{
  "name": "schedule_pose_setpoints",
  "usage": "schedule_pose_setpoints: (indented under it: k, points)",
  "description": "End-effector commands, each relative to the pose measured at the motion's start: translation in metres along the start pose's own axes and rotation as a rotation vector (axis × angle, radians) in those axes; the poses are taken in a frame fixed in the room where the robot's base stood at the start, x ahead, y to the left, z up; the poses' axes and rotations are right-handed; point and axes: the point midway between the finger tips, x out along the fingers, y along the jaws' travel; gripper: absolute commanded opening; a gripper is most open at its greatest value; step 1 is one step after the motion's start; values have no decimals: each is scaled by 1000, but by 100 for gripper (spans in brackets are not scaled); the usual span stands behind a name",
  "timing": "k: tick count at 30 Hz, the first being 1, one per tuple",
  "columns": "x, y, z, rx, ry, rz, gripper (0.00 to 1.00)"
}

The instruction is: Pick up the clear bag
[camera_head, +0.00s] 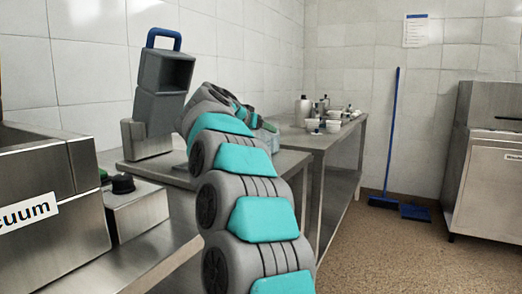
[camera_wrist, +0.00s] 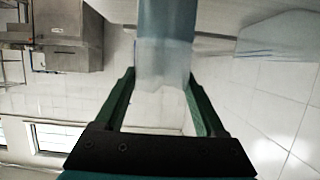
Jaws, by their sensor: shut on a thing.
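The clear bag (camera_wrist: 165,50) is a pale blue, see-through shape between the two green fingers of my gripper (camera_wrist: 158,78) in the wrist view. It runs from the fingertips to the top edge of that view, so its far end is cut off. My gripper is shut on it. In the head view my gripper (camera_head: 258,122) is at the end of my arm, above the steel table, small and partly hidden by my arm. A pale bluish patch of the bag (camera_head: 269,140) shows just below it.
A steel table (camera_head: 290,158) lies under my gripper. A grey device with a blue handle (camera_head: 163,85) stands left. A second table behind holds pots and cups (camera_head: 325,118). A steel vacuum machine (camera_head: 50,195) is front left. Open floor (camera_head: 385,255) lies right.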

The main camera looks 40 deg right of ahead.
Motion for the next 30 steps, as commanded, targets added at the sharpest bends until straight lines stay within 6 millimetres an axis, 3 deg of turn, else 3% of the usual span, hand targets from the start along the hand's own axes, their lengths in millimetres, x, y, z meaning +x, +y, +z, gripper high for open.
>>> schedule_pose_setpoints:
  k: [2, 14, 30]
  points:
    - [0, 0, 0, 0, 0, 0, 46]
    - [0, 0, 0, 0, 0, 0, 1]
    - [-1, 0, -2, 0, 0, 0, 0]
